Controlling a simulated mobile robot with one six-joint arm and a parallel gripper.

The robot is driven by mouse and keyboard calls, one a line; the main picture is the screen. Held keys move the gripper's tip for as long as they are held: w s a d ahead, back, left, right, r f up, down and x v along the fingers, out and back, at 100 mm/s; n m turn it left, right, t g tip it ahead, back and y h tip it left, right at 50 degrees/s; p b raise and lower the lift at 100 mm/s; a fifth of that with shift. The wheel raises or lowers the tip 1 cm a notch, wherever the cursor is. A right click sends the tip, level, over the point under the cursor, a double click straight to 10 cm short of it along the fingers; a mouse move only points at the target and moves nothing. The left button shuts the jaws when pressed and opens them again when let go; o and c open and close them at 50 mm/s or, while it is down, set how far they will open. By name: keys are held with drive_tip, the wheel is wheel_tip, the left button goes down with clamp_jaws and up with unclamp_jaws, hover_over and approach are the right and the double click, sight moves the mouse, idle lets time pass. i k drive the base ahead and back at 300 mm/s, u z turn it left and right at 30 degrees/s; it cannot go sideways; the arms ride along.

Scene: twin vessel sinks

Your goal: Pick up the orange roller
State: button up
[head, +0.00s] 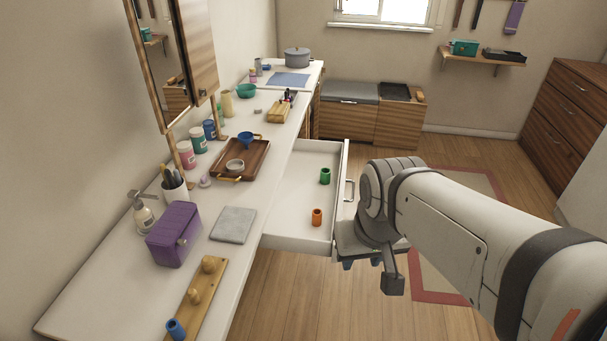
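The orange roller (317,217) stands upright inside the open white drawer (291,243), near the drawer's front right corner. A green roller (325,176) stands farther back in the same drawer. My gripper (361,264) hangs outside the drawer, to the right of and nearer than the orange roller. Its two dark fingertips show apart below the grey palm, with nothing seen between them, so it looks open. My arm covers part of the gripper. The orange roller is in full view and nothing touches it.
The drawer's walls and its front handle (349,190) lie between my gripper and the roller. On the counter are a wooden tray (259,163), a purple box (173,234), a grey cloth (233,225) and a peg board with a blue roller (176,329). The drawer floor around the rollers is clear.

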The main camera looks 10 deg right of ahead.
sight(317, 214)
drive_tip(key=z, duration=2.05)
drive_tip(key=i, duration=2.25)
drive_tip(key=u, duration=2.5)
drive_tip(key=k, duration=0.1)
drive_tip(key=u, duration=1.3)
drive_tip(key=i, duration=0.8)
